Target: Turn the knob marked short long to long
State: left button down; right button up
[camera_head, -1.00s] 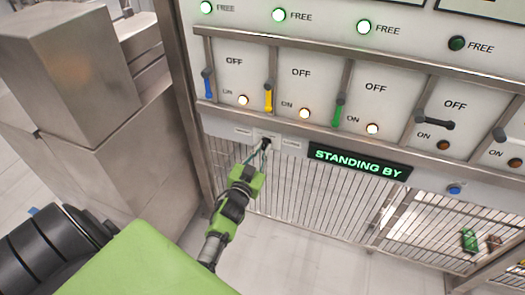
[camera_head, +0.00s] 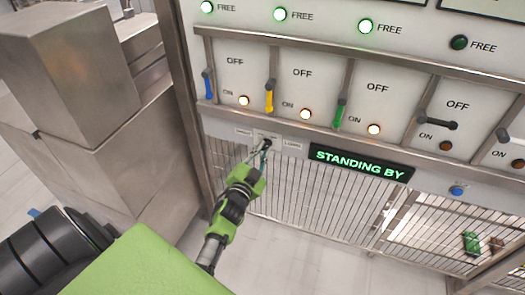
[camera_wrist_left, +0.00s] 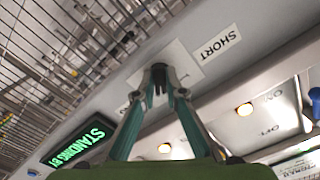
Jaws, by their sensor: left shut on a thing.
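The small black knob (camera_head: 267,144) sits on the panel's lower rail, between two small labels. My left gripper (camera_head: 263,152) is shut on it from below; in the wrist view the gripper's fingertips (camera_wrist_left: 160,82) close around the dark knob (camera_wrist_left: 158,70). The label SHORT (camera_wrist_left: 216,45) reads clearly in the wrist view and corresponds to the left label (camera_head: 243,131) in the head view. The right label (camera_head: 291,143) is too small to read there. The fingers hide part of the knob, so I cannot tell its pointing direction. My right gripper is not in view.
Above the rail are lever switches, such as a yellow lever (camera_head: 270,95) and a green lever (camera_head: 341,112). A STANDING BY display (camera_head: 358,165) and a blue button (camera_head: 457,190) are to the right. A metal grille (camera_head: 310,205) lies below. Steel cabinets (camera_head: 75,80) stand left.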

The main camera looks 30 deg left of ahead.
pick_arm(q)
jog(key=shift+w+r, duration=0.1)
jog(key=shift+r, duration=0.25)
jog(key=c, duration=2.1)
grip_release()
jog(key=shift+f, duration=0.25)
jog(key=v, duration=1.2)
